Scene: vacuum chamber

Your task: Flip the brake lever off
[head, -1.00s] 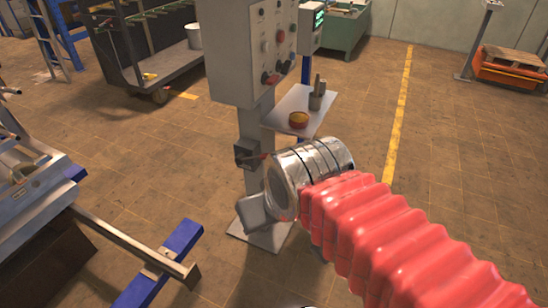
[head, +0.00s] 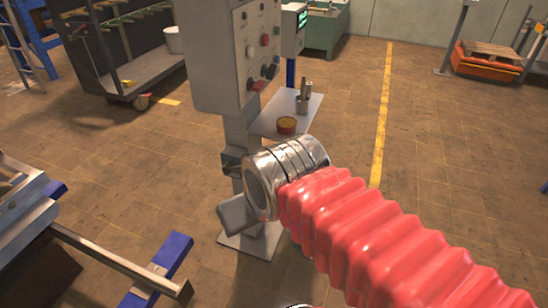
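A small dark switch box (head: 230,163) is mounted on the grey pedestal (head: 238,132) below the control cabinet. It appears to be the brake lever's box; its lever is hidden behind my metal wrist cuff. My arm, in a red ribbed sleeve, reaches in from the lower right and ends in a shiny metal cuff. My gripper (head: 236,213) shows as a grey jaw part beyond the cuff, in front of the pedestal and lower in the picture than the box. The fingertips are not clear, and I see nothing held. Contact with the pedestal cannot be told.
The grey control cabinet (head: 212,60) with knobs tops the pedestal.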

